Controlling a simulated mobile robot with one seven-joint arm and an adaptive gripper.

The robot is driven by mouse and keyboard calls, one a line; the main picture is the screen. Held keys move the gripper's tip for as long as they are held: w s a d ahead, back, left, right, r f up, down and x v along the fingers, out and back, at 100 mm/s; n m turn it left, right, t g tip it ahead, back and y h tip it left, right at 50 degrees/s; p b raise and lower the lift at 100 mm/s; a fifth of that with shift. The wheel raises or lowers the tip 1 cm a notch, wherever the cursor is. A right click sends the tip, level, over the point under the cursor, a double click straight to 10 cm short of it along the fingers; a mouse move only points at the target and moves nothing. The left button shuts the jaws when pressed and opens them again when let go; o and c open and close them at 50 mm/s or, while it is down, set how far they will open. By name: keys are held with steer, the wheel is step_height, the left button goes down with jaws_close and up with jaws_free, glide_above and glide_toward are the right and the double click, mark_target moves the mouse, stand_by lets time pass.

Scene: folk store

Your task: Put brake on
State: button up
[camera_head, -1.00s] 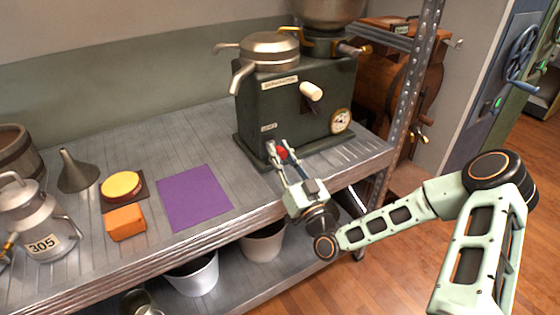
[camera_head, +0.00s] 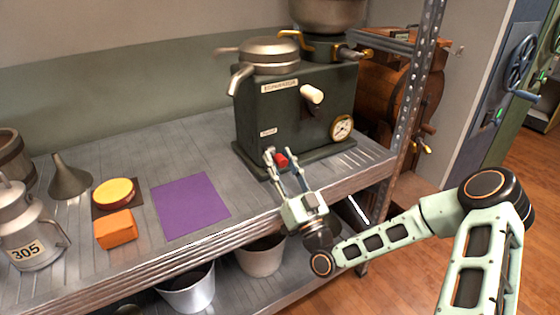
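A dark green machine (camera_head: 290,115) stands on the metal shelf, with a small label (camera_head: 268,132) low on its front. A red knob (camera_head: 281,160) shows below that label, low on the machine's front. My gripper (camera_head: 283,158) reaches toward it from the front, with one finger on each side of the red knob. The fingers are apart; I cannot tell whether they touch the knob. A white-handled lever (camera_head: 311,93) sits higher on the front, and a round gauge (camera_head: 342,127) is at lower right.
An orange block (camera_head: 115,229), a yellow disc (camera_head: 114,191), a purple mat (camera_head: 190,206), a funnel (camera_head: 70,177) and a milk can (camera_head: 30,230) are on the shelf at left. A metal post (camera_head: 408,110) stands right of the machine. Buckets (camera_head: 262,252) are below.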

steer(key=v, duration=1.2)
steer(key=shift+c, duration=0.5)
